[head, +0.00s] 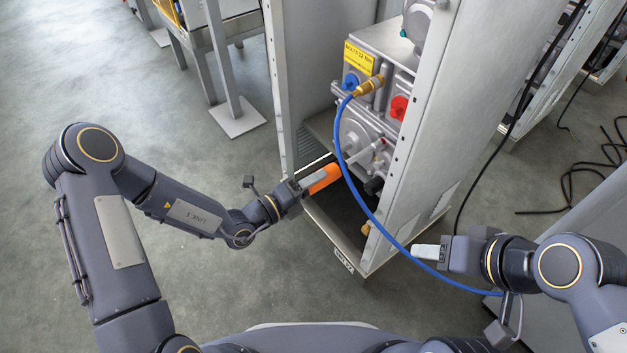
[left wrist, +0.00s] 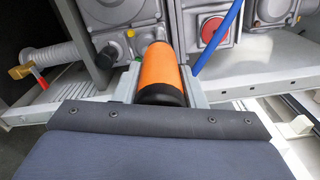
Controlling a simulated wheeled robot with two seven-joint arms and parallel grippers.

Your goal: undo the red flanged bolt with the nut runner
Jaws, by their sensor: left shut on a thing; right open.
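The nut runner (head: 324,178), an orange cylinder with a black end, is held by my left gripper (head: 308,182) inside the open frame. In the left wrist view the nut runner (left wrist: 162,72) lies between the two grey fingers (left wrist: 160,88), its far end against or close to the grey housing. A red part (head: 399,107) sits on the housing's right side; it also shows in the left wrist view (left wrist: 212,32). I cannot tell whether it is the red flanged bolt. The nut runner's working tip is not clear. My right gripper (head: 426,252) is open and empty, outside the frame.
The grey dispenser frame (head: 426,150) has tall side panels close around the housing. A blue hose (head: 362,204) loops across the opening towards my right arm. A yellow label (head: 359,58) is on the housing.

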